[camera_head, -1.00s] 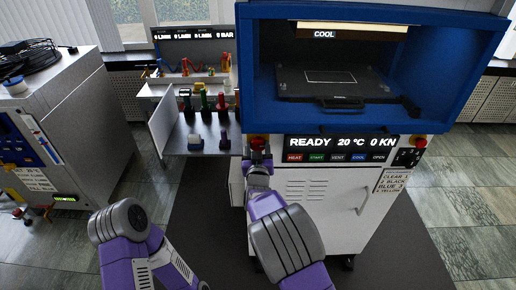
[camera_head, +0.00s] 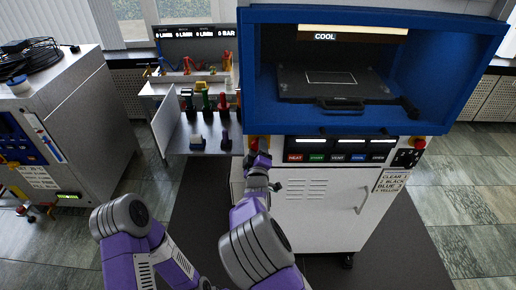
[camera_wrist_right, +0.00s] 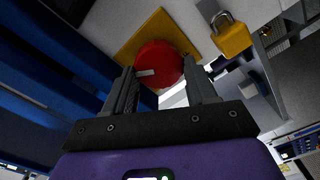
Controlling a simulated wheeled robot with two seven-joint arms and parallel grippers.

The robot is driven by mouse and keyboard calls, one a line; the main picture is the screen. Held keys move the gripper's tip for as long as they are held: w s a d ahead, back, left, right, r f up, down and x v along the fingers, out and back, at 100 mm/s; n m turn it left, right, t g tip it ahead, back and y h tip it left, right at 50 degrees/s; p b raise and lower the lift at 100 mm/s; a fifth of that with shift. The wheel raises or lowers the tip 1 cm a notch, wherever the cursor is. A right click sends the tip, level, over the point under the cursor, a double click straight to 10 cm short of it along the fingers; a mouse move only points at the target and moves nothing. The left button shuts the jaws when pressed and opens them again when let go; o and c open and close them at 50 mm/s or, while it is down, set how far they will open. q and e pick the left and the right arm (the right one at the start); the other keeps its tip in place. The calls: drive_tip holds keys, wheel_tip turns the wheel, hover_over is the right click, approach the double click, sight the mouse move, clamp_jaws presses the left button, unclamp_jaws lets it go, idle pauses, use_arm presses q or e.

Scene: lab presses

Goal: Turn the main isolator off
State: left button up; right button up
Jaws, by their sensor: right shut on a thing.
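The main isolator is a red round knob (camera_wrist_right: 158,64) on a yellow plate (camera_wrist_right: 128,54) in the right wrist view. A pale bar mark on the knob lies nearly level in that view. My right gripper (camera_wrist_right: 160,68) is shut on the knob, one finger on each side. In the head view the right gripper (camera_head: 257,160) is at the press's front left corner, below the blue housing, and hides most of the isolator. My left arm shows at lower left, but its gripper is out of view.
A yellow padlock (camera_wrist_right: 234,37) hangs beside the isolator. The press (camera_head: 320,205) has a blue hood (camera_head: 470,60) and a row of labelled buttons (camera_head: 338,157). A bench with coloured handles (camera_head: 206,104) stands left. A red button (camera_head: 419,143) is at right.

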drive_tip(key=n, duration=0.6)
drive_tip(key=shift+a+f, duration=0.1)
drive_tip(key=shift+f, duration=0.05)
drive_tip(key=shift+n, duration=0.3)
drive_tip(key=o, duration=1)
drive_tip(key=shift+s, duration=3.85)
